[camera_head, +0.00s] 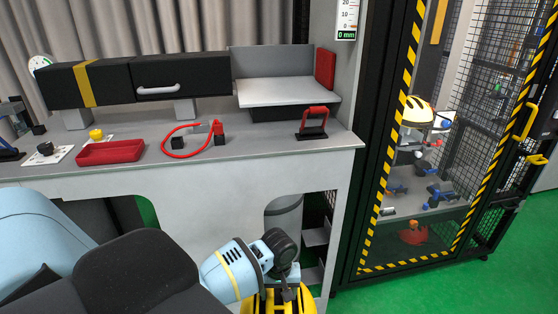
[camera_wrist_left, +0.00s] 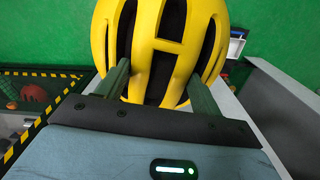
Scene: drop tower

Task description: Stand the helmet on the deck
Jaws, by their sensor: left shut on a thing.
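A yellow helmet (camera_wrist_left: 160,40) with dark vent slots fills the top of the left wrist view, between the two fingers of my left gripper (camera_wrist_left: 158,80). The gripper is shut on it. In the head view the helmet (camera_head: 262,302) shows at the bottom edge, partly cut off, below my left gripper (camera_head: 288,290), in front of the bench and below its top. My right gripper is not in view. A raised pale platform (camera_head: 285,92) stands on the bench; I cannot tell if it is the deck. A second yellow-topped form (camera_head: 415,108) is inside the cage.
The grey bench (camera_head: 250,150) carries a red tray (camera_head: 110,152), a red cable loop (camera_head: 180,150), a red-handled block (camera_head: 313,120) and a long black box (camera_head: 180,75). The cage (camera_head: 385,150) with striped posts stands at right. Green floor (camera_head: 380,295) is clear in front of it.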

